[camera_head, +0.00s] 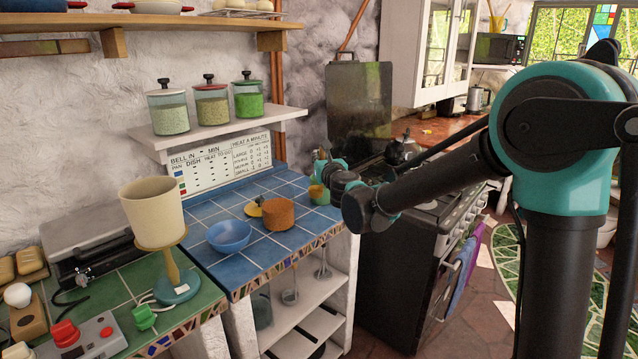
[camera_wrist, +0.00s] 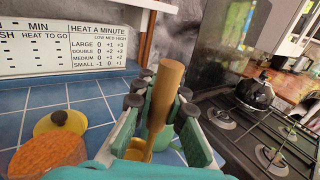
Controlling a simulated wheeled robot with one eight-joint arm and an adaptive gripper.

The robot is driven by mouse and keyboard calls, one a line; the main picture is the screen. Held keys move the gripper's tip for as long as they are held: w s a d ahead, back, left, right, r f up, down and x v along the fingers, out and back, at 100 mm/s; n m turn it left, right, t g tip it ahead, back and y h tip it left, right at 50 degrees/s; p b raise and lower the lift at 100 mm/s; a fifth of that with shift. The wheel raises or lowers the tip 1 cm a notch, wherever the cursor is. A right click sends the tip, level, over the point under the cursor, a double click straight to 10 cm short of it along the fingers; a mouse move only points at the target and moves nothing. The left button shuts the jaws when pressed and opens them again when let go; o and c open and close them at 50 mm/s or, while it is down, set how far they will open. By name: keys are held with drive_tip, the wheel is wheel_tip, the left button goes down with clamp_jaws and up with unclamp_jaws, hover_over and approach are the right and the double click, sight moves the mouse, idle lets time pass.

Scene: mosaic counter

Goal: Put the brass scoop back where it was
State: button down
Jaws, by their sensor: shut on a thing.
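My gripper (camera_head: 321,172) is over the back right part of the blue tiled counter. In the wrist view its fingers (camera_wrist: 160,106) are shut on the tan, brass-coloured handle of the scoop (camera_wrist: 167,85), which stands up tilted between them. A yellowish part shows lower down between the fingers.
A blue bowl (camera_head: 229,236) sits near the counter's front edge. A shelf (camera_head: 215,130) with several lidded jars hangs above a printed chart (camera_head: 222,167). The black stove (camera_head: 410,215) with a kettle (camera_wrist: 253,92) is on the right.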

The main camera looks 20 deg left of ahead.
sight(319, 189)
wheel_tip(319, 189, down, 8)
drive_tip(key=shift+f, duration=0.15)
idle(0.3)
drive_tip(key=shift+f, duration=0.1)
drive_tip(key=c, duration=1.6)
unclamp_jaws()
drive_tip(key=shift+o, duration=0.2)
